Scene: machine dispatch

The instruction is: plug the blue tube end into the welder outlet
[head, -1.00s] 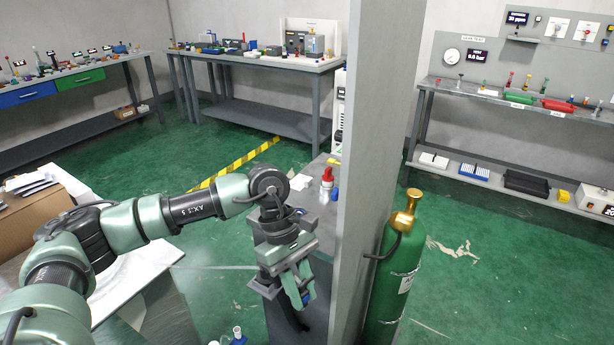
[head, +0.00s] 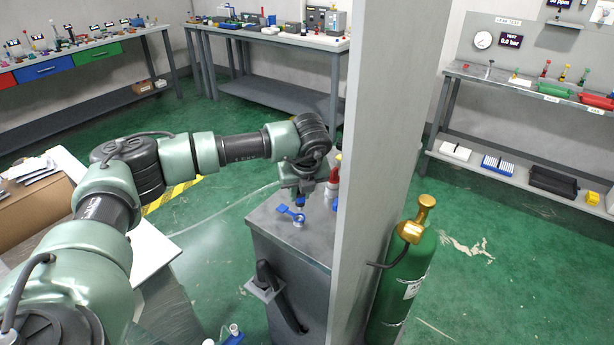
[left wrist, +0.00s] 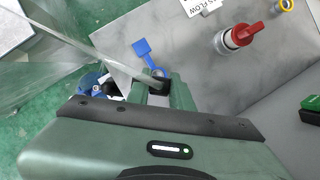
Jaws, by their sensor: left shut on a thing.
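My left gripper (head: 298,196) is above the grey cabinet top (head: 262,222), shut on the tube end, a small blue bit of which shows below the fingers. The clear tube (head: 235,200) trails away to the left; it also shows in the left wrist view (left wrist: 85,45). Just below the gripper is a pale round fitting (head: 299,222) with a blue tag (head: 286,211), apparently the outlet. In the left wrist view the blue tag (left wrist: 142,48) lies just beyond the fingers (left wrist: 152,92), which partly hide the fitting. I see a gap in the head view. My right gripper is not in view.
A red valve knob (left wrist: 242,36) stands near the fitting on the cabinet top. A grey partition (head: 375,150) closes off the right side, with a green gas cylinder (head: 402,285) beyond it. A dark handle (head: 280,295) hangs on the cabinet's front.

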